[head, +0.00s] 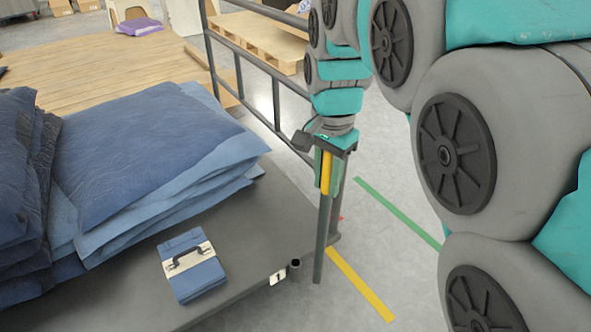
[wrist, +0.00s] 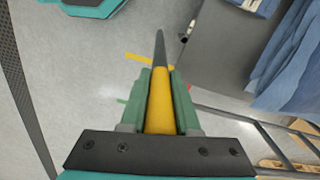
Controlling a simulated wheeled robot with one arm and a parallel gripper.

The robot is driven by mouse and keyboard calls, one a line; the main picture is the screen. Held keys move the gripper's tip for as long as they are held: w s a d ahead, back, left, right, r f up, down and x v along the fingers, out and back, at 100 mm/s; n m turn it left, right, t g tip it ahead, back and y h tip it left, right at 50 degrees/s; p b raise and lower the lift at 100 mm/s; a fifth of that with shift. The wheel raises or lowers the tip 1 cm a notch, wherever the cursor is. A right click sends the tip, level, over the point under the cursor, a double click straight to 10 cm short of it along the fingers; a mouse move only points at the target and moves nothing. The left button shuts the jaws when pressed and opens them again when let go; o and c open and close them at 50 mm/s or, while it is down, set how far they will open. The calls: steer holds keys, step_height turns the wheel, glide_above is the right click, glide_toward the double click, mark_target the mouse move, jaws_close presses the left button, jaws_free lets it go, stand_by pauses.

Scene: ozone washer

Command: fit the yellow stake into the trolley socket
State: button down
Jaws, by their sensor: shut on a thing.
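The stake (head: 320,238) hangs upright in my gripper (head: 329,180), with a yellow upper part and a long dark grey lower part. My gripper is shut on the yellow part; the stake also shows between the green fingers in the wrist view (wrist: 161,95). The trolley (head: 225,240) is a dark grey platform. Its socket (head: 295,268) is a short dark tube at the platform's near right corner, beside a white label marked 1. The stake's lower end is apart from the socket, to its right in the head view and outside the platform edge.
Stacked blue folded cloth (head: 150,140) covers much of the trolley. A folded blue bundle with a handle (head: 190,266) lies near the socket. A metal rail frame (head: 265,85) stands at the trolley's far end. The floor right of the trolley is open, with yellow and green tape.

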steer(key=w+a+f, duration=0.2)
steer(key=w+a, duration=0.1)
steer(key=w, duration=0.2)
steer(key=w+a+f+p, duration=0.1)
steer(key=w+a+f, duration=0.1)
steer(key=w, duration=0.3)
steer(key=shift+a+f, duration=0.3)
steer(key=shift+a, duration=0.15)
